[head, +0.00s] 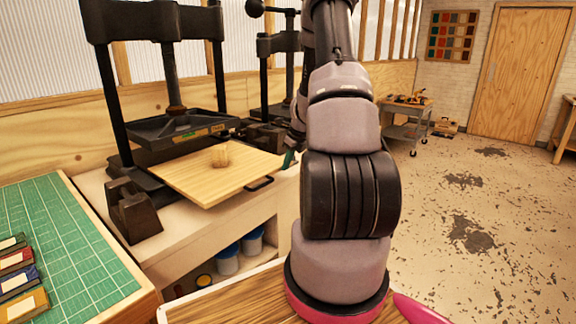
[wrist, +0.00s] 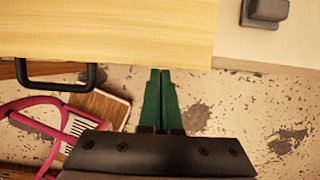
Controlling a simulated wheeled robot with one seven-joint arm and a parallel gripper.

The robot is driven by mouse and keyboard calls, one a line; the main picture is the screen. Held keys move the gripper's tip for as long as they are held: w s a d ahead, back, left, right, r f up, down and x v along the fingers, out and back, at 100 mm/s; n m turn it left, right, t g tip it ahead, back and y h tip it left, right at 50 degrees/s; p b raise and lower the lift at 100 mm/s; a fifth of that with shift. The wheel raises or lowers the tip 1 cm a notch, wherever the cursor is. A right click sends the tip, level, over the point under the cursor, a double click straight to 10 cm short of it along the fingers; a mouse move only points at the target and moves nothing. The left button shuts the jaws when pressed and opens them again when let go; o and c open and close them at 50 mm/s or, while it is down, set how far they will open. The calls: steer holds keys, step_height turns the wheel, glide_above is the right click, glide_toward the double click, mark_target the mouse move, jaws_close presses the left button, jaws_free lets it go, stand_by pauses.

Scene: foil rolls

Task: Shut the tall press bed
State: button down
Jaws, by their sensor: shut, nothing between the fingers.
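The tall press (head: 170,80) stands at the left in the head view, with a black frame, screw and dark platen. Its pale wooden bed (head: 215,178) sticks out toward the front, with a small wooden block (head: 220,156) on it and a black handle (head: 259,184) on its front edge. In the wrist view the bed (wrist: 110,30) fills the top left, with the handle (wrist: 55,78) below its edge. My gripper (wrist: 161,75) is shut and empty, its green fingertips by the bed's edge, right of the handle. Contact is unclear. In the head view my arm mostly hides it.
A second black press (head: 278,60) stands behind. A green cutting mat (head: 65,235) with several small colored packets lies at left. Blue-and-white tubs (head: 228,260) sit on the shelf under the press. A grey cart (head: 405,120) is farther back. Open floor (head: 480,230) lies to the right.

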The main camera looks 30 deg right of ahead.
mark_target(245, 153)
steer(key=w+a, duration=0.2)
steer(key=w, duration=0.4)
steer(key=w+a, duration=0.3)
steer(key=w, duration=0.4)
steer(key=w+a, duration=0.2)
steer(key=w, duration=0.5)
steer(key=shift+w+a, duration=0.15)
steer(key=shift+a, duration=0.05)
